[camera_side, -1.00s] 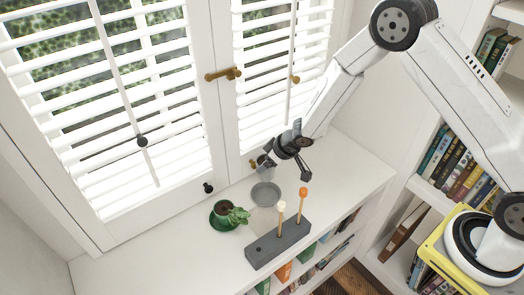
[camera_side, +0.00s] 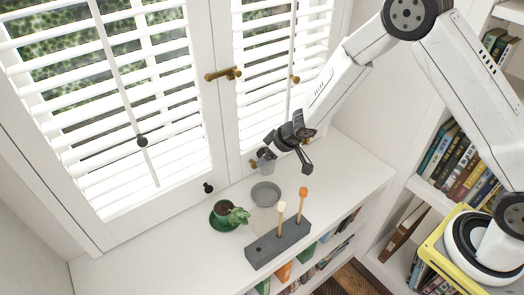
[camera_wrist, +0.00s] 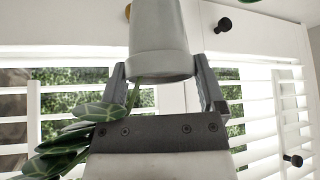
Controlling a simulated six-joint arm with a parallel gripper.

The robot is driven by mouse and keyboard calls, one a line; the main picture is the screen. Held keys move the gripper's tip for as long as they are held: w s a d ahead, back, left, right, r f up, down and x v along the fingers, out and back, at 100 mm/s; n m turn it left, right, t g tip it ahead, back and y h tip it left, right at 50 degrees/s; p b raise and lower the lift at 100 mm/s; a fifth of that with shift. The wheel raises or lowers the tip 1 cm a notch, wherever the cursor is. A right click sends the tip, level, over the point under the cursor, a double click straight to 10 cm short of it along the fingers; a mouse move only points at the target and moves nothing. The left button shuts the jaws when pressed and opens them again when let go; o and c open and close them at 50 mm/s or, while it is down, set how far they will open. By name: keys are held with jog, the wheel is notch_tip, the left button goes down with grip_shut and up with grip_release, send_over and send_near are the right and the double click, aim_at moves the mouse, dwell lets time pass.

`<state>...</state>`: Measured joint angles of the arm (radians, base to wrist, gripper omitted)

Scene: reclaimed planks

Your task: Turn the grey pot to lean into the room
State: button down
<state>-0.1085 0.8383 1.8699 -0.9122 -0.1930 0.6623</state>
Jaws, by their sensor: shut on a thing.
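The grey pot (camera_wrist: 160,38) is held between the two fingers of my gripper (camera_wrist: 163,88) in the wrist view. Its wider rim faces my gripper, and green leaves (camera_wrist: 68,138) spread out to the left. In the side view the pot (camera_side: 266,161) is small and pale, beside the dark fingers of my gripper (camera_side: 287,150). It appears apart from the round grey saucer (camera_side: 265,194) on the white sill top. The plant is hard to make out in the side view.
A green pot with a plant (camera_side: 228,213) stands on a green saucer left of the grey saucer. A grey block (camera_side: 278,246) holds two upright sticks, one orange-tipped, near the front edge. Shuttered windows (camera_side: 135,110) rise close behind; bookshelves (camera_side: 455,165) stand right.

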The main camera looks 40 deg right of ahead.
aim_at(270, 174)
jog(key=shift+f, duration=0.1)
dwell(0.6)
jog(key=shift+w+a+f+m+h, duration=0.15)
jog(key=shift+a+f+m, duration=0.05)
jog(key=shift+f, duration=0.2)
jog(key=shift+w+a+f+m+h, duration=0.1)
jog(key=shift+a+f+m+h, duration=0.1)
jog(key=shift+f, duration=0.2)
jog(key=shift+w+a+f+m+h, duration=0.1)
jog(key=shift+f+m+h, duration=0.15)
jog(key=shift+f+m, duration=0.65)
jog(key=shift+f+t+h, duration=0.3)
jog(key=shift+f, duration=1.1)
jog(key=shift+s+d+f+m+h, duration=0.2)
jog(key=shift+f+m, duration=0.2)
jog(key=shift+f, duration=0.3)
jog(key=shift+s+d+f+m+h, duration=0.1)
jog(key=shift+s+d+f+m, duration=0.1)
jog(key=shift+f+m, duration=0.35)
jog(key=shift+f, duration=0.3)
jog(key=shift+f, duration=1.3)
